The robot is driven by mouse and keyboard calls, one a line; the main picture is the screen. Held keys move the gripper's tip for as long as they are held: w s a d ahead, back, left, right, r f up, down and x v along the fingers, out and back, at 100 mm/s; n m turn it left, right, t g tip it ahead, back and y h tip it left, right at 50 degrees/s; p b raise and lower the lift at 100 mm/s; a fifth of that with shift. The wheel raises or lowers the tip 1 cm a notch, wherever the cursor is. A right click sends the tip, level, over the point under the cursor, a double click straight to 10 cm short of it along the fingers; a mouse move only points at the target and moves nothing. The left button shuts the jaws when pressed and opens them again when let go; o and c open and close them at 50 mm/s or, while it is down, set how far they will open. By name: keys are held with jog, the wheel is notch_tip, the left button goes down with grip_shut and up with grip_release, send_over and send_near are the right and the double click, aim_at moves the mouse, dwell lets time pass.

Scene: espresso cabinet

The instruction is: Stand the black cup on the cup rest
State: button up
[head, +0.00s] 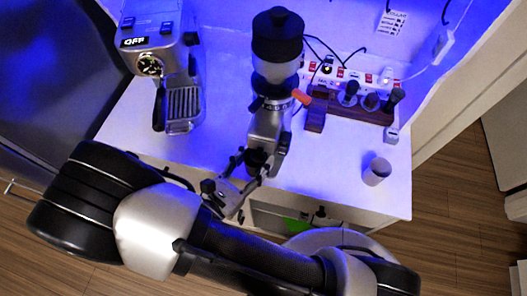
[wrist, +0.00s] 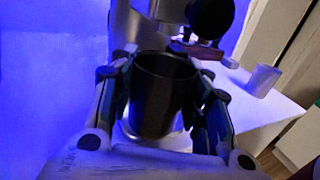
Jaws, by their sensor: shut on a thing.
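The black cup (wrist: 160,95) is upright between the two fingers of my gripper (wrist: 163,108) in the wrist view, with its open mouth facing up. My gripper is shut on its sides. In the head view the gripper (head: 257,166) is at the front of the grinder (head: 268,125), and the dark cup (head: 257,158) shows only partly between the fingers. A pale round surface (wrist: 150,140) shows below the cup; it may be the cup rest, but I cannot tell. Whether the cup touches it is hidden.
An espresso machine (head: 165,55) with a drip tray (head: 184,103) stands at left. A wooden holder (head: 350,107) with dark-handled tools and a power strip (head: 350,73) are at back right. A pale cup (head: 376,172) stands at right. The counter (head: 335,160) between is clear.

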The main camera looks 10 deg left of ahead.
aim_at(264, 154)
jog(key=w, duration=0.1)
jog(key=w+d, duration=0.1)
jog(key=w+f+b, duration=0.1)
jog(key=shift+w+d, duration=0.2)
jog(key=shift+d, duration=0.2)
jog(key=shift+f, duration=0.3)
jog(key=shift+s+a, duration=0.15)
jog(key=shift+f, duration=0.2)
jog(key=o, duration=1.2)
jog(key=shift+r, duration=0.1)
jog(key=o, duration=0.9)
jog(key=shift+c, duration=0.2)
